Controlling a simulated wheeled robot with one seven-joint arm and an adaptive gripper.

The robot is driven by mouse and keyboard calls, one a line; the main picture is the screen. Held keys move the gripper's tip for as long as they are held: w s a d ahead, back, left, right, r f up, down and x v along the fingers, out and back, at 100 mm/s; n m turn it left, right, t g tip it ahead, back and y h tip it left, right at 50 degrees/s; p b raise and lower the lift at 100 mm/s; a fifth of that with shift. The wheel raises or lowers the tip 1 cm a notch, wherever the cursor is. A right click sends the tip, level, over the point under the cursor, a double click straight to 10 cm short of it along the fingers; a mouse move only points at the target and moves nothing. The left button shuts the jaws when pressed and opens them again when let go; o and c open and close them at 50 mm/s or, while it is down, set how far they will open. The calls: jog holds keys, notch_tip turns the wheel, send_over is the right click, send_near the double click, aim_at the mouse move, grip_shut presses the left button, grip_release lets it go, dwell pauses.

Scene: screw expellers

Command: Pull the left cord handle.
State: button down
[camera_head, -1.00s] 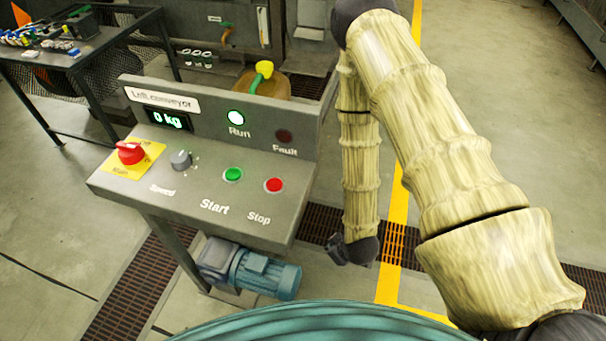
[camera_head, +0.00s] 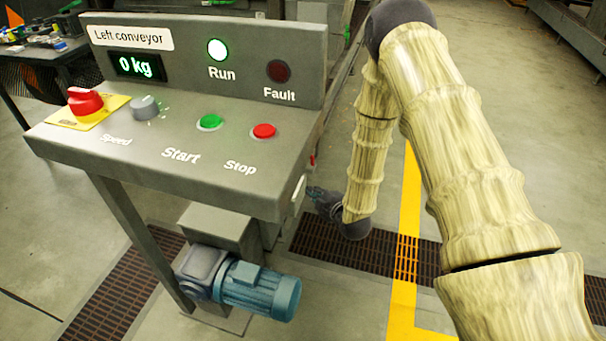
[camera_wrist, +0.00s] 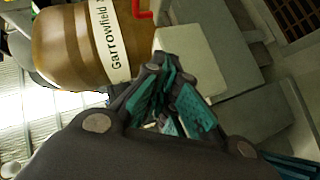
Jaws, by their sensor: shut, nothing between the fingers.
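A red bent handle (camera_wrist: 143,10) shows at the top edge of the wrist view, beside a brown drum; I cannot tell whether it is the left cord handle. In the head view a small red piece (camera_head: 312,160) shows at the right side of the control panel. No cord is clearly visible.
The brown drum (camera_wrist: 90,45) is close to my fingers. Open floor (camera_head: 530,150) lies to the right.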

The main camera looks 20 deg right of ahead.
jog(key=shift+w+d+r+n+t+y+b, duration=0.1)
jog(key=shift+w+d+n+t+y+b, duration=0.1)
jog(key=shift+w+n+t+b, duration=0.45)
jog(key=shift+w+d+n+t+y+b, duration=0.1)
jog(key=shift+w+d+n+b, duration=0.2)
jog(key=shift+w+b, duration=0.65)
jog(key=shift+w+d+r+n+t+y+b, duration=0.1)
jog(key=shift+w+n+t+b, duration=0.35)
jog(key=shift+w, duration=0.6)
jog(key=shift+f, duration=0.1)
jog(key=d+b+x, duration=0.2)
jog(key=b+x, duration=0.2)
jog(key=x, duration=0.8)
jog(key=shift+w+d+f, duration=0.25)
jog(key=shift+w+f, duration=0.1)
jog(key=shift+w, duration=0.25)
jog(key=shift+w+d+r, duration=0.1)
jog(key=shift+w+d, duration=0.65)
jog(key=shift+w, duration=0.35)
jog(key=shift+w+d, duration=0.7)
jog(key=shift+w, duration=0.35)
